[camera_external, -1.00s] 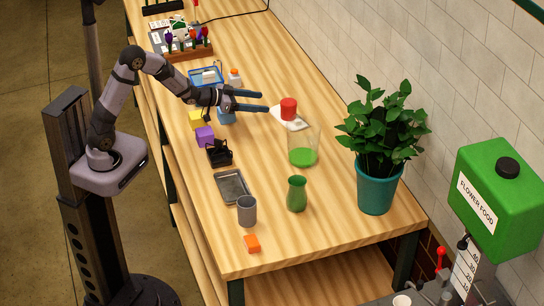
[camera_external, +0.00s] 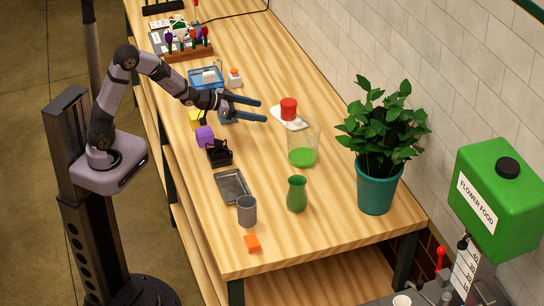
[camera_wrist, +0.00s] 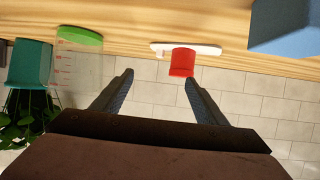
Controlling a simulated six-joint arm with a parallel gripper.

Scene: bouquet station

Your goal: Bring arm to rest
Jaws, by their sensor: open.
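My gripper (camera_external: 262,110) is open and empty, held above the wooden table (camera_external: 330,228) and pointing right toward the tiled wall. In the wrist view its two fingers (camera_wrist: 158,82) stand apart with nothing between them. A red cylinder (camera_external: 288,109) on a white plate (camera_external: 300,124) lies beyond the fingertips; the cylinder also shows in the wrist view (camera_wrist: 182,63), upside down.
A grey cup (camera_external: 247,210), metal tray (camera_external: 231,187), black holder (camera_external: 219,152), purple block (camera_external: 205,136) and blue tray (camera_external: 193,82) line the left side.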

